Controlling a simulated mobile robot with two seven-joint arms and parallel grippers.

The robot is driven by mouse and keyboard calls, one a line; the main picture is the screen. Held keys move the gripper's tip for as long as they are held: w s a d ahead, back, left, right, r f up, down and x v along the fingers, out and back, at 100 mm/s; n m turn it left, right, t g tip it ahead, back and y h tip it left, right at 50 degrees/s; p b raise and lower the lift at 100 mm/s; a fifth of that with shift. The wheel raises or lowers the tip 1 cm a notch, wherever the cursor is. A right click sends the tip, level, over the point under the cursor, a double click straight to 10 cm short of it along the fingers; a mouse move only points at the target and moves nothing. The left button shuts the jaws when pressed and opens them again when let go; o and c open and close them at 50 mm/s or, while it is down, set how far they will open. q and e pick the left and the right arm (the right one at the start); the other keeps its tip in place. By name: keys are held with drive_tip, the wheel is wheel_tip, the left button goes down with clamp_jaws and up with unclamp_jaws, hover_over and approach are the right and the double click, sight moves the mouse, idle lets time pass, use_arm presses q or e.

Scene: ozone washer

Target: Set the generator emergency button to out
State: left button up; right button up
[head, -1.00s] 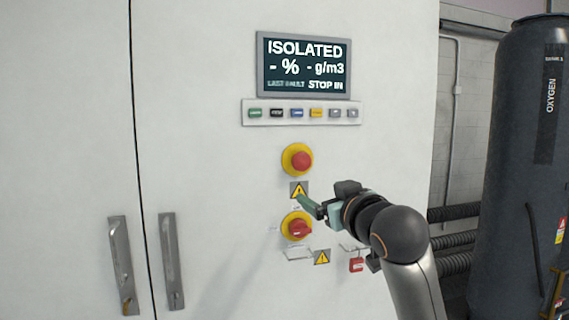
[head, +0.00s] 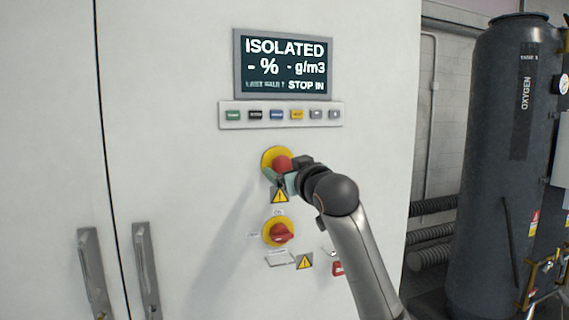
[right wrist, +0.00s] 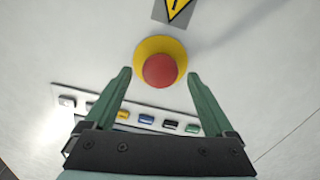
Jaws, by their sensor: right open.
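The emergency button (head: 281,164) is a red mushroom head on a yellow round plate, on the white cabinet front below the display. In the right wrist view the red button (right wrist: 160,71) sits between and just beyond the fingertips. My right gripper (head: 276,176) is at the button's lower right in the head view, partly covering it. Its green fingers (right wrist: 158,82) are spread apart and hold nothing. The display (head: 284,64) reads ISOLATED and STOP IN. My left gripper is out of view.
A red rotary switch (head: 281,234) on a yellow plate lies below the button. A row of small colored buttons (head: 281,114) is above it. Cabinet handles (head: 146,270) stand at left. A dark oxygen tank (head: 500,150) stands at right.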

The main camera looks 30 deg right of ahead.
drive_tip(key=shift+x, duration=0.75)
clamp_jaws()
